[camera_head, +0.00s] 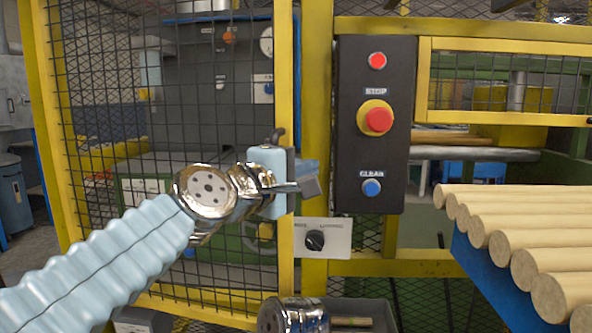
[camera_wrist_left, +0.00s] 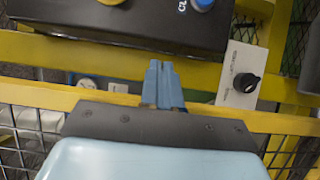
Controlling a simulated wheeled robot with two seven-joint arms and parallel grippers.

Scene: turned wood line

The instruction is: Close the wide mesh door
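The wide mesh door (camera_head: 289,75) has a yellow frame with black wire mesh and fills the left half of the head view. Its right upright stands close beside the yellow fixed post; I cannot tell whether a small gap remains. My left gripper (camera_head: 312,181) is in front of the door's right edge, fingers pointing right. In the left wrist view its blue fingers (camera_wrist_left: 161,84) are together with nothing seen between them, over a yellow bar; contact is unclear. My right gripper is not in view.
A black control box (camera_head: 373,140) with red and blue buttons hangs right of the gripper. A pale plate with a rotary switch (camera_head: 315,239) is below it. Wooden rods (camera_head: 520,225) lie on a blue support at the right. A dark tray (camera_head: 378,312) is at the bottom.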

